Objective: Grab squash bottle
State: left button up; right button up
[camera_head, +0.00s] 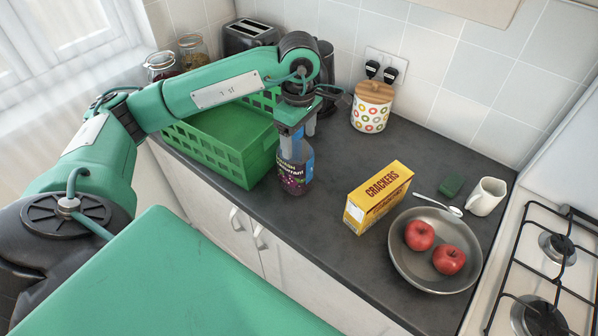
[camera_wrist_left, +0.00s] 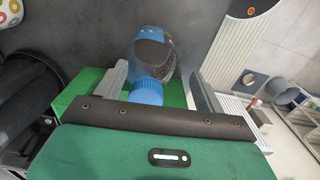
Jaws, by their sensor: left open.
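The squash bottle (camera_head: 296,172) stands upright on the dark counter, just right of the green crate. It has a dark purple label. My left gripper (camera_head: 295,132) points down over the bottle's top and covers its cap in the head view. In the left wrist view the bottle (camera_wrist_left: 154,50) shows with its blue cap towards me. It lies between the two spread grey fingers of my left gripper (camera_wrist_left: 160,88), with gaps on both sides. The fingers are open. My right gripper is in neither view.
The green crate (camera_head: 236,160) stands close left of the bottle. A yellow crackers box (camera_head: 378,198), a pan (camera_head: 436,278) with two red apples, a spoon, a sponge and a white mug (camera_head: 487,196) are to the right. A spotted jar (camera_head: 371,108), kettle and toaster stand behind.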

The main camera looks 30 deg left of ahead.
pick_arm(q)
jog(key=shift+f, duration=0.6)
grip_shut()
jog(key=shift+r, duration=0.35)
notch_tip(320, 180, up, 19)
jog(key=b, duration=0.1)
jog(key=shift+r, duration=0.15)
dwell(0.3)
